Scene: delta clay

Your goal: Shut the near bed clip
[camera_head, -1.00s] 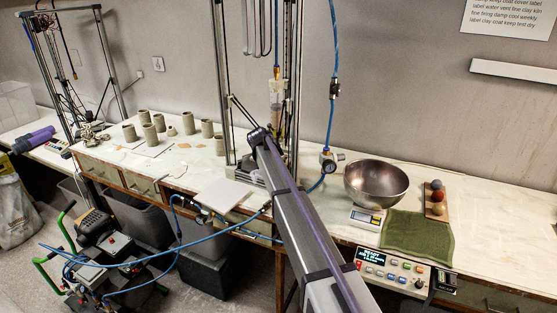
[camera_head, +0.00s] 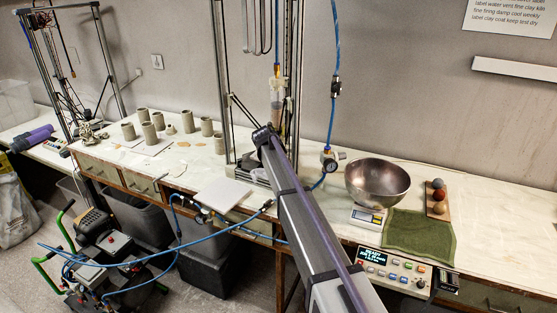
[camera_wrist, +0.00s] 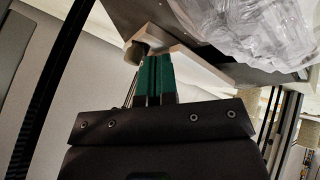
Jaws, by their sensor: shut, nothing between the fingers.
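My gripper (camera_wrist: 155,66) shows in the wrist view as two green fingers side by side, shut and empty. Their tips are next to a pale beige block or board edge (camera_wrist: 188,58) and a rounded grey-brown piece (camera_wrist: 133,52). I cannot tell if they touch. In the head view my arm reaches to the foot of the delta clay printer (camera_head: 222,110) at the middle of the bench, and hides my gripper and most of the print bed. I cannot make out the near bed clip for certain in either view, nor whether it is open or shut.
A blue hose (camera_head: 332,90) hangs right of the printer. A metal bowl (camera_head: 377,182) on a scale, a green cloth (camera_head: 418,232) and a control box (camera_head: 393,271) are to the right. A white tile (camera_head: 225,194) and several clay cylinders (camera_head: 150,132) are left.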

